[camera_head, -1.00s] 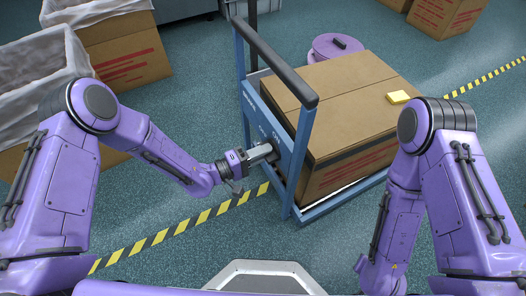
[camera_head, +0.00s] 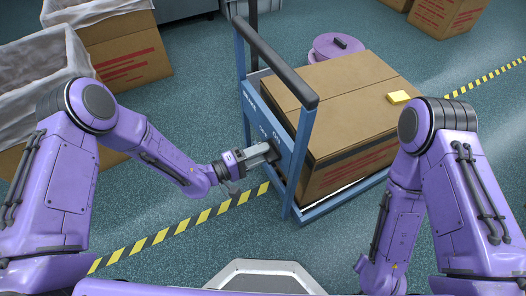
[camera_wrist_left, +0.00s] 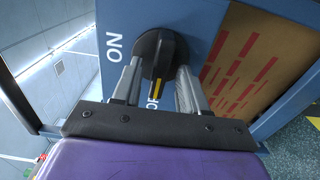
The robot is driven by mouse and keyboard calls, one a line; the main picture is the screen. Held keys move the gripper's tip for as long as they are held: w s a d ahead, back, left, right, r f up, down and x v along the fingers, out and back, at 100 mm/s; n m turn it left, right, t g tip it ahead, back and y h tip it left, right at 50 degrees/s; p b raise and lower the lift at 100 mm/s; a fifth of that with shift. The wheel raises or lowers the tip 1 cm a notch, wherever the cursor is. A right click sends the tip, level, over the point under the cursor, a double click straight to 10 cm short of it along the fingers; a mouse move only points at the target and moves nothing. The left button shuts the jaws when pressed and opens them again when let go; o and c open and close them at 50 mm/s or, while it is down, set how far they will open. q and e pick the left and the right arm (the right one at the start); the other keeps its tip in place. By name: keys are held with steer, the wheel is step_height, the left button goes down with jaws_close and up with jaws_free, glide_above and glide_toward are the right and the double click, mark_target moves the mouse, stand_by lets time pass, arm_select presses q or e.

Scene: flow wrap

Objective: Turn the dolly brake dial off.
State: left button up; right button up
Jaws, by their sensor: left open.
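The dolly (camera_head: 298,150) is a blue frame with a black push handle. Its brake dial (camera_wrist_left: 155,50) is a dark round knob on the blue panel (camera_wrist_left: 200,20). In the left wrist view, ON is printed at the dial's upper left and a partly hidden OFF below it. The dial's yellow mark (camera_wrist_left: 157,89) points down beside the OFF letters. My left gripper (camera_wrist_left: 159,74) is open, with one finger on each side of the dial; contact is unclear. In the head view, my left gripper (camera_head: 272,151) is at the panel and hides most of the dial. My right gripper is out of view.
A large cardboard box (camera_head: 345,100) sits on the dolly with a yellow block (camera_head: 398,97) on top. A purple round container (camera_head: 335,46) stands behind. Lined boxes (camera_head: 35,85) stand at the left. Yellow-black tape (camera_head: 180,228) crosses the floor, which is clear in front.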

arm_select(q)
steer(key=p+v, duration=0.1)
steer(key=v, duration=0.8)
steer(key=shift+s+a, duration=0.15)
steer(key=shift+a, duration=0.15)
steer(key=s+a+f+t+y, duration=0.1)
steer(key=s+a+f+y, duration=0.2)
steer(key=a+f+y, duration=0.55)
steer(key=s+a+f+g+y, duration=0.3)
steer(key=s+a+y, duration=0.2)
steer(key=s, duration=0.4)
steer(key=s+a+f+g+y, duration=0.2)
steer(key=s+a+g+y, duration=0.25)
steer(key=s, duration=0.55)
step_height(320, 180, up, 25)
steer(key=y+p, duration=0.1)
steer(key=p, duration=2.4)
steer(key=shift+s+a+r+n+t+p, duration=0.2)
steer(key=shift+s+a+n+t+p, duration=0.1)
steer(key=shift+a+t+p, duration=0.1)
